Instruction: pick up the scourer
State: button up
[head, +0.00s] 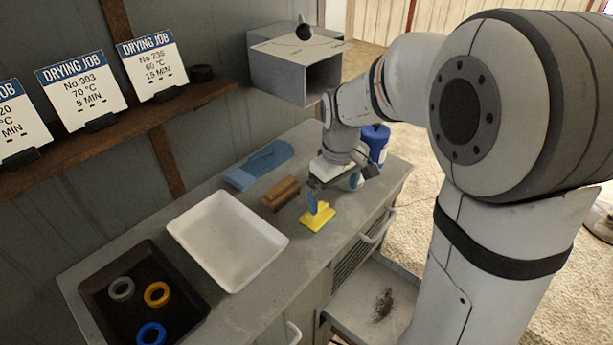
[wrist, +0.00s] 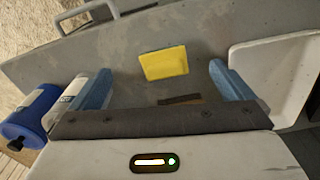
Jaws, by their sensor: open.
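The scourer (head: 317,217) is a flat yellow pad lying on the grey worktop. In the wrist view the scourer (wrist: 165,63) lies ahead, between the lines of the two fingers, with clear worktop around it. My gripper (head: 334,192) is above the worktop by the scourer, with one blue finger partly covering it in the head view. In the wrist view my gripper (wrist: 161,73) has its blue fingers wide apart with nothing held between them. I cannot tell the exact height of the fingertips above the scourer.
A brown brush-like block (head: 282,194) and a folded blue cloth (head: 260,165) lie behind the scourer. A white tray (head: 186,229) and a black tray (head: 95,296) with rings stand left. A blue container (head: 376,143) stands behind my gripper. A drawer (head: 350,312) is open below.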

jog(key=shift+n, duration=0.9)
jog(key=w+a+f, duration=0.1)
jog(key=w, duration=0.1)
jog(key=w+a+f, duration=0.1)
jog(key=a+f, duration=0.1)
jog(key=shift+w, duration=0.35)
jog(key=shift+f, duration=0.3)
notch_tip(320, 180, down, 7)
jog(key=shift+w+f+p, duration=0.15)
jog(key=shift+p, duration=0.5)
jog(key=c, duration=1)
notch_tip(320, 180, up, 10)
jog(key=shift+r+b, duration=0.1)
jog(key=shift+b, duration=0.4)
jog(key=shift+c, duration=0.2)
